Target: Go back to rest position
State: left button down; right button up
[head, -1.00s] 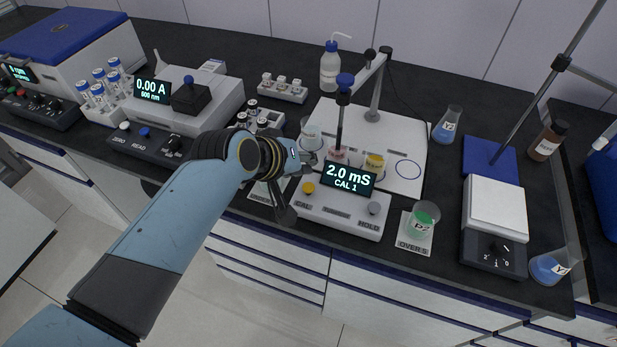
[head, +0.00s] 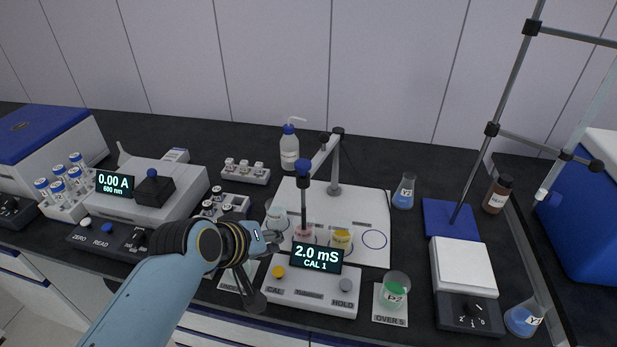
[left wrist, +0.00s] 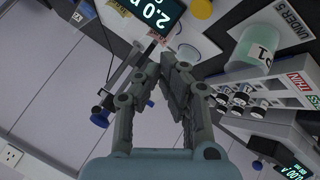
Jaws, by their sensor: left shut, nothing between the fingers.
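My left gripper (head: 272,240) is shut and empty, just behind the left end of the conductivity meter (head: 311,297), which reads 2.0 mS, CAL 1. In the left wrist view its fingers (left wrist: 172,60) are together with nothing between them. My left forearm hides part of the bench and that card in the head view. My right gripper is not in view.
A probe stand (head: 335,165) rises behind the meter over a white board with a yellow cup (head: 341,240). A green beaker (head: 396,291) stands on the OVER 5 card. A photometer (head: 160,192) and vial racks lie left. A hotplate (head: 465,270) stands right.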

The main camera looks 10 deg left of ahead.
pick_arm(q)
jog(key=s+a+r+m+g+y, duration=0.15)
jog(key=s+a+r, duration=0.25)
jog(key=s, duration=0.4)
jog(key=s+a+r+m+g+y, duration=0.1)
jog(key=s+a+r+m+g, duration=0.2)
jog(key=s, duration=0.5)
jog(key=s+a+r+m+g+y, duration=0.1)
jog(key=s+a+r+m+y, duration=0.1)
jog(key=s+a+r, duration=0.5)
jog(key=s+a+f+b, duration=0.15)
jog(key=f+b, duration=0.55)
jog(key=f, duration=1.6)
jog(key=s+f+b, duration=0.3)
jog(key=f+b, duration=0.4)
jog(key=f, duration=1.5)
jog(key=s+f+g+b, duration=0.1)
jog(key=s+f+b, duration=0.4)
jog(key=s+f, duration=0.4)
jog(key=s+f+n+g+b, duration=0.1)
jog(key=s+f+b, duration=0.4)
jog(key=f, duration=1)
jog(key=s, duration=0.3)
jog(key=shift+s+a+f, duration=0.25)
jog(key=shift+s+a, duration=0.05)
jog(key=shift+s, duration=0.1)
jog(key=shift+h, duration=0.25)
